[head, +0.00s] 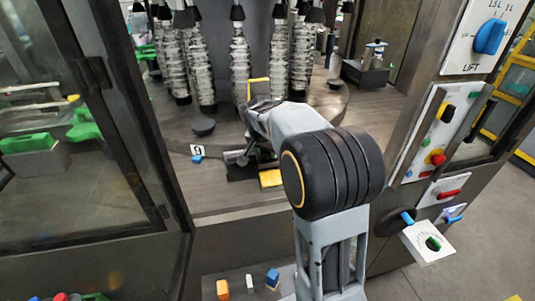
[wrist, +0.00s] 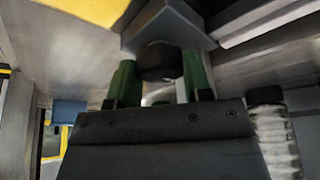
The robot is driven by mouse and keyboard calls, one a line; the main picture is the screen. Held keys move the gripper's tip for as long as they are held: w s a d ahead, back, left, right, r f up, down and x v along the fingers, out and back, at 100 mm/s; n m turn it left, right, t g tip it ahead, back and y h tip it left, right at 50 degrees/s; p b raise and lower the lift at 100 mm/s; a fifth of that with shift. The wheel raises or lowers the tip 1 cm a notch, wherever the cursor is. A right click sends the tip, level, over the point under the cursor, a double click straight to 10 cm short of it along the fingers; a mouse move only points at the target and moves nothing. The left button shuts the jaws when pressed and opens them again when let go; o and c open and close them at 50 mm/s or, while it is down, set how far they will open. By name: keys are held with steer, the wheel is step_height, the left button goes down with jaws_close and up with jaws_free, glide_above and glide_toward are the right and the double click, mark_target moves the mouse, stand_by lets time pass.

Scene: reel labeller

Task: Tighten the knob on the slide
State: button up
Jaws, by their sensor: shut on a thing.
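In the wrist view, a round black knob (wrist: 158,60) sits under a dark grey block (wrist: 170,24), which appears to be part of the slide. My gripper (wrist: 158,82) has one green finger on each side of the knob and is shut on it. In the head view, my gripper (head: 240,156) is low inside the machine, mostly behind my own arm, beside a black and yellow piece (head: 270,178) at the floor of the machine. The knob itself is hidden there. I cannot tell how tight it is.
Several clear ribbed columns (head: 240,65) hang behind my arm. The right post carries a blue dial (head: 489,36) and a red button (head: 438,159). A glass door (head: 75,130) stands at left.

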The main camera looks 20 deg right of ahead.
stand_by(0.3)
steer(key=o, duration=0.9)
steer(key=shift+r, duration=0.1)
